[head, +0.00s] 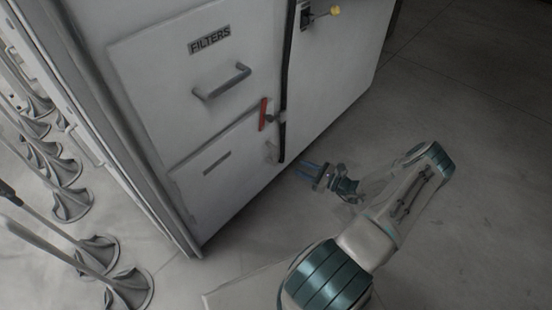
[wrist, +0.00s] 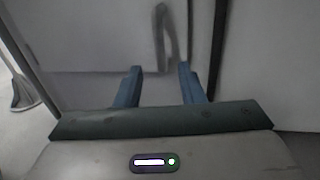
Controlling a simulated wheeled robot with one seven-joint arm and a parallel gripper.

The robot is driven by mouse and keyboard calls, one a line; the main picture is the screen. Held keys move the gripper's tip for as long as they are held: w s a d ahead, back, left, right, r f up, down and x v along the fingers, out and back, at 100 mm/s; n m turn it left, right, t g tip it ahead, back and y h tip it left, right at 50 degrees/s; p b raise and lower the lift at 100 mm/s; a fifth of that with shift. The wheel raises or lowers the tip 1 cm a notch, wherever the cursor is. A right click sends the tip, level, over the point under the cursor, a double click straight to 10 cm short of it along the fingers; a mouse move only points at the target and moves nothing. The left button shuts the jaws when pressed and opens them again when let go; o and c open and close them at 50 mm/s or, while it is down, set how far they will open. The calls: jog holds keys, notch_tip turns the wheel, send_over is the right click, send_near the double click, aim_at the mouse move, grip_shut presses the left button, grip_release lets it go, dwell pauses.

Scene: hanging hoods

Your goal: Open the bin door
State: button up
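The white cabinet has a lower panel (head: 225,165) with a dark slot, below a panel marked FILTERS. No panel is visibly labelled as the bin door, so I cannot be sure which one it is; the lower panel appears closed. A small grey handle (head: 271,152) sits at its right edge and seems to be the upright handle (wrist: 166,35) in the wrist view. My gripper (head: 307,169) is low, just right of the cabinet front. Its two blue fingers are apart and empty in the wrist view (wrist: 158,76), with the handle beyond them, not visibly touched.
The FILTERS panel (head: 190,85) has a bar handle (head: 222,81). A red lever (head: 263,114) sits beside a dark vertical gap. A taller door (head: 335,60) with a yellow knob (head: 335,10) is at right. Several rods with grey hoods (head: 72,204) stand left. Floor (head: 470,130) is clear at right.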

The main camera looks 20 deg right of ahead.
aim_at(276, 157)
jog(key=b+x, duration=0.3)
jog(key=x, duration=0.9)
jog(key=shift+w+a, duration=0.1)
grip_shut()
